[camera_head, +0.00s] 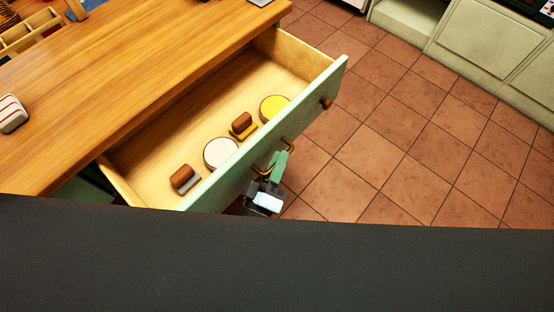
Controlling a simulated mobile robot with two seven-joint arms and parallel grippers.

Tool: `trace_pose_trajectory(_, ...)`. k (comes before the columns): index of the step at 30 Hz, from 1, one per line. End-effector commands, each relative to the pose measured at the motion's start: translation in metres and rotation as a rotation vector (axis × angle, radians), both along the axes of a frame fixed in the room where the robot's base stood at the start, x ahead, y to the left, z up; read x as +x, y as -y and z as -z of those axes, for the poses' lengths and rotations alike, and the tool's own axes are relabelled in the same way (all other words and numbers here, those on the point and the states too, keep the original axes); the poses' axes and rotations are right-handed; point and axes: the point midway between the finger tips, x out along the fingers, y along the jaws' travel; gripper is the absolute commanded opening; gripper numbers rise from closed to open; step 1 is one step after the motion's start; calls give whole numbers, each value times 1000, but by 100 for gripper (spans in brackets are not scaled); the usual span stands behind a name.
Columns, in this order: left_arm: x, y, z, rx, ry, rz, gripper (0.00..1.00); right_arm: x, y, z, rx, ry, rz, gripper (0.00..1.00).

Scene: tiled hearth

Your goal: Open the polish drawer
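The polish drawer (323,88), pale green in front with a light wood inside, stands pulled far out from under the wooden top. In it lie two brown-backed brushes (242,124) (184,178), a round yellow tin (274,107) and a round white tin (220,152). A curved brass handle (289,142) sits on the drawer front. My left gripper (279,160), dark with green fingers, is at the middle of this handle and looks shut on it; the fingers hide that part of the handle. My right gripper is not in view.
The wooden top (130,70) carries a compartmented wooden tray (30,32) and a white block with red lines (11,113). A brass knob (326,104) sticks out of the drawer front. The tiled floor (400,145) right of the drawer is clear, up to pale cabinets (485,45).

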Motion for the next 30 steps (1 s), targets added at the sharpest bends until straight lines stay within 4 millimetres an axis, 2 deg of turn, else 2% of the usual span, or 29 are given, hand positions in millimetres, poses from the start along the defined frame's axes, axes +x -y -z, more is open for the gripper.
trace_pose_trajectory(1,0,0,0,0,0,0,25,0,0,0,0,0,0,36)
trace_pose_trajectory(3,0,0,0,0,0,0,33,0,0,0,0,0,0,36)
trace_pose_trajectory(14,-5,-2,2,1,-2,0,33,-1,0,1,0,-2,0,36)
trace_pose_trajectory(24,-53,-18,14,0,-4,0,33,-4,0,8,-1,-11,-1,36)
trace_pose_trajectory(30,-70,-24,17,-1,-1,1,33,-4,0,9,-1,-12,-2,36)
